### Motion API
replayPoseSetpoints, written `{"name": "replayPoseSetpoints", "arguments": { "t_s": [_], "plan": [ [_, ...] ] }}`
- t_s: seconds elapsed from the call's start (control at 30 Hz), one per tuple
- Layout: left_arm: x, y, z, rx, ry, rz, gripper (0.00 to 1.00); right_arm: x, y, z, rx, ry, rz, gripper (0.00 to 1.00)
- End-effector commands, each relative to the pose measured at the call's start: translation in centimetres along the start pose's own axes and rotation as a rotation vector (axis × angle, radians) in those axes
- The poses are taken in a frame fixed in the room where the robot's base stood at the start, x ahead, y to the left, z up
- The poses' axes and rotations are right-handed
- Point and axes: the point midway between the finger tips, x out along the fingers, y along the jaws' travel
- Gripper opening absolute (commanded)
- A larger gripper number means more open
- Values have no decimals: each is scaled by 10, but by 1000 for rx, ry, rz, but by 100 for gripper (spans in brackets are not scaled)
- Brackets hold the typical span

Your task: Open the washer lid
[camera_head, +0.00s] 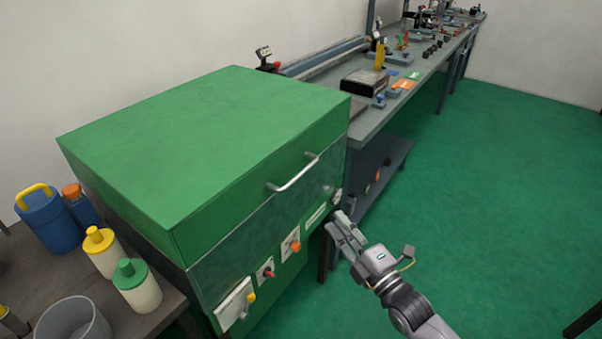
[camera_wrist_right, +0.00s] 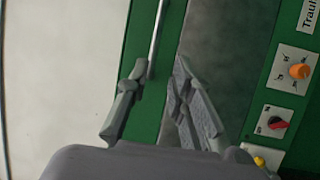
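The washer is a green box with a flat green lid (camera_head: 205,135), which lies closed on the body. A light metal bar handle (camera_head: 293,175) sits on the lid's front face. My right gripper (camera_head: 337,222) is in front of the washer's right end, lower and to the right of the handle. In the right wrist view the gripper (camera_wrist_right: 157,82) has its two fingers apart with nothing held. The handle bar (camera_wrist_right: 156,40) shows there beyond the fingertips, nearer the left finger; I cannot tell if they touch. My left gripper is out of view.
The washer's front panel has a red switch (camera_head: 266,272) and an orange knob (camera_head: 292,245). Bottles and a bucket stand on a dark table (camera_head: 150,318) at left. A long workbench (camera_head: 425,70) with parts runs behind. Green floor (camera_head: 510,200) at right is clear.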

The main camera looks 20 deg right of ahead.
Motion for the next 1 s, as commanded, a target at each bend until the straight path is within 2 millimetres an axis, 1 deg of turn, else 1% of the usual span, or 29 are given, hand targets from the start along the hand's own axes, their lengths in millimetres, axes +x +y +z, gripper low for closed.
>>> {"name": "replayPoseSetpoints", "arguments": {
  "t_s": [0.03,0.17,0.37,0.6,0.8,1.0],
  "plan": [
    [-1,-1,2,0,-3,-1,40,4,4,-1,-6,3,8,21],
    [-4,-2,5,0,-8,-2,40,20,5,-1,-6,3,10,21],
    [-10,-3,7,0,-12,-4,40,59,6,-1,-6,2,10,21],
    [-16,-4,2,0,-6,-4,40,108,6,-1,-5,2,8,21],
    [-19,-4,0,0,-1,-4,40,145,5,-1,-5,2,7,21],
    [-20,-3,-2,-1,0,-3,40,166,3,-1,-4,2,5,21]
  ]
}}
